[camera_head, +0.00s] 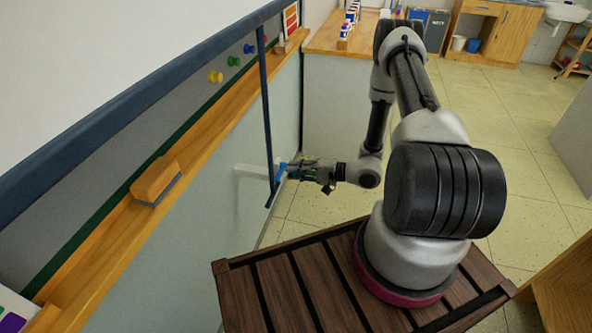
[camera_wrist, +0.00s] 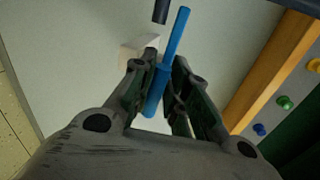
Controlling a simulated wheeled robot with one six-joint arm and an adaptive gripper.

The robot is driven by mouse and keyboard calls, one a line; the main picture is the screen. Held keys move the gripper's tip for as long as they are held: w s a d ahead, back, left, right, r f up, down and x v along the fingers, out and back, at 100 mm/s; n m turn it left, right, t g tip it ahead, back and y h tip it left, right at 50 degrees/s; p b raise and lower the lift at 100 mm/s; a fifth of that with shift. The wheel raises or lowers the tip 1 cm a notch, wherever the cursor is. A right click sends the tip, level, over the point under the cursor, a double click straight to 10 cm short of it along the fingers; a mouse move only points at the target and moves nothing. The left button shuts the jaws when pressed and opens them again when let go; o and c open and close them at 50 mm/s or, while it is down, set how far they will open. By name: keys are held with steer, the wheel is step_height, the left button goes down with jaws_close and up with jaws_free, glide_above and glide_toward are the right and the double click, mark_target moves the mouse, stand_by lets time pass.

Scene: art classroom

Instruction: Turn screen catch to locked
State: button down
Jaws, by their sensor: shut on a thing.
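The screen catch shows as a bright blue lever (camera_wrist: 174,42) beside a white block (camera_wrist: 138,50) on the pale wall panel. In the head view the blue part (camera_head: 281,171) and the white block (camera_head: 250,171) are small and partly hidden by a dark strip and my fingers. My gripper (camera_wrist: 158,72) is shut on the blue lever, with one finger on each side. The lever's thin end sticks out beyond the fingertips. In the head view my gripper (camera_head: 289,171) reaches left to the wall. I cannot read any locked mark.
A dark blue strip (camera_head: 265,100) hangs down close in front of the catch. A wooden ledge (camera_head: 225,105) runs along the board with an eraser (camera_head: 155,180) on it. Coloured magnets (camera_head: 234,61) sit on the board. Open tiled floor (camera_head: 480,125) lies behind my arm.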

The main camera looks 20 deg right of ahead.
steer(key=shift+s+a+f+n, duration=0.15)
steer(key=shift+s+f+n, duration=0.15)
steer(key=shift+n, duration=0.1)
steer(key=c, duration=1.5)
jaws_free()
steer(key=shift+w, duration=0.1)
steer(key=shift+o, duration=0.2)
steer(key=shift+w+r, duration=0.1)
steer(key=shift+w, duration=0.05)
steer(key=v, duration=1.2)
